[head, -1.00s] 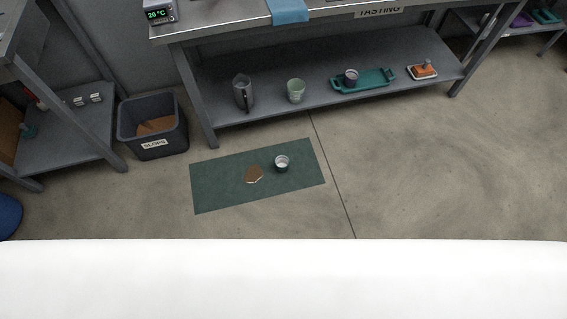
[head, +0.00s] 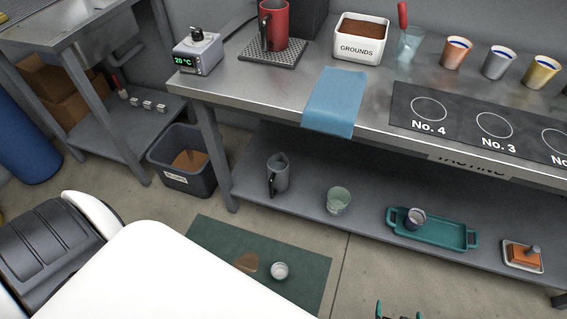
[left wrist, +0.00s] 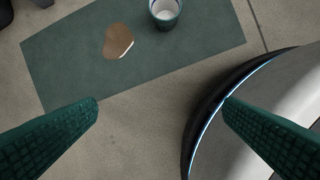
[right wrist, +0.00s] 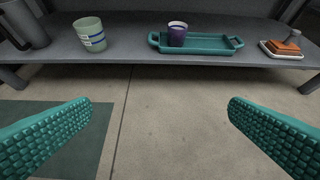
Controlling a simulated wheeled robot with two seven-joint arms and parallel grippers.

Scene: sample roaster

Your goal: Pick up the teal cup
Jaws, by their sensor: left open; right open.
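A dark teal cup (head: 280,271) with a pale inside stands upright on a dark green mat (head: 311,270) on the floor, beside a brown spill (head: 246,263). In the left wrist view the cup (left wrist: 165,14) is at the top edge, partly cut off, beyond my left gripper (left wrist: 162,102). That gripper is open and empty, with its fingers apart from the cup. My right gripper (head: 398,311) shows at the bottom edge of the head view. In the right wrist view it (right wrist: 160,108) is open and empty, facing the lower shelf.
The lower shelf (head: 310,212) holds a grey pitcher (head: 278,174), a pale green cup (head: 338,201), a teal tray (head: 443,234) with a purple cup (right wrist: 177,34), and a brush on a dish (head: 522,256). A dark bin (head: 183,178) stands left of the mat. Bare floor lies right of the mat.

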